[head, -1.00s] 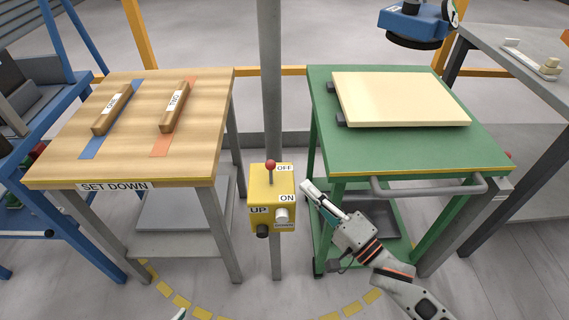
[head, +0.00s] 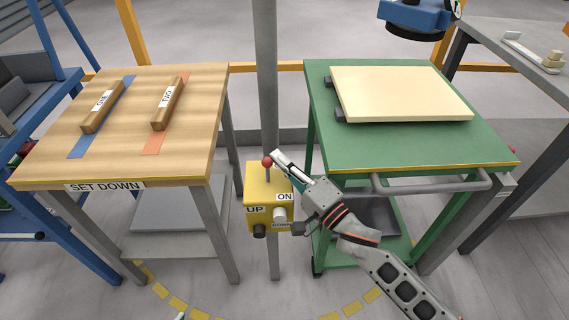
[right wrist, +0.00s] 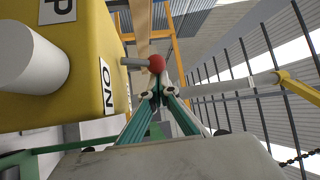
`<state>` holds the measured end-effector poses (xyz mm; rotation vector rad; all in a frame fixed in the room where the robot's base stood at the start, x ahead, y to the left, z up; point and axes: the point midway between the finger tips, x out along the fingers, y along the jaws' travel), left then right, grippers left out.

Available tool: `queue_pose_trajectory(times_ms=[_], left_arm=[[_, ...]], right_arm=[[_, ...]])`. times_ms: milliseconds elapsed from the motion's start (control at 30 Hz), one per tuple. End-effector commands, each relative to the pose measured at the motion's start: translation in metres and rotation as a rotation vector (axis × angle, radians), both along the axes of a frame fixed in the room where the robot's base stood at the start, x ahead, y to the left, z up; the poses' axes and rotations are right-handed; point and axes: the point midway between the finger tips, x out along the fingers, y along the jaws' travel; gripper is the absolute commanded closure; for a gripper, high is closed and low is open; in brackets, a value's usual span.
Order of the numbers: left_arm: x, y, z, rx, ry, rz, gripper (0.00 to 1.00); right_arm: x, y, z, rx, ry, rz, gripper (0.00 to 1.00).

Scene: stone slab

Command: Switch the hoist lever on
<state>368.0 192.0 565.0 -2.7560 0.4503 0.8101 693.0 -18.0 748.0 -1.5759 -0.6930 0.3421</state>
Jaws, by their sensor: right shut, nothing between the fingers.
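The hoist lever (head: 267,163) is a short grey stem with a red ball on the yellow control box (head: 258,212), which sits on a grey post. In the head view the ball stands near the box's top, above the ON label. The OFF label is hidden behind my right gripper. My right gripper (head: 275,155) is shut and empty, its tips just right of the red ball. In the right wrist view the red ball (right wrist: 156,63) appears right at the tips of my right gripper (right wrist: 163,92); I cannot tell if they touch. My left gripper is not in view.
The wooden SET DOWN table (head: 120,165) with two wooden bars stands left. A green table (head: 400,155) with a cream slab (head: 400,95) stands right, its grey handle near my right arm. A blue hoist part (head: 415,15) hangs above. The box also carries UP and DOWN buttons.

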Motion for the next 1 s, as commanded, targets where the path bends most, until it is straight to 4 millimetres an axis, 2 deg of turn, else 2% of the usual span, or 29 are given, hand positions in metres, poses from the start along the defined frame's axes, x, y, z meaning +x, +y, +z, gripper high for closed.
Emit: queue_pose_trajectory(times_ms=[467, 1000], left_arm=[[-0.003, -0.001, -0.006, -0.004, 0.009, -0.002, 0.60], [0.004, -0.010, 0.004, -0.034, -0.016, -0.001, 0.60]], right_arm=[[-0.003, 0.000, -0.002, 0.000, -0.038, -0.001, 1.00], [-0.007, -0.001, 0.001, 0.001, -0.127, -0.001, 1.00]])
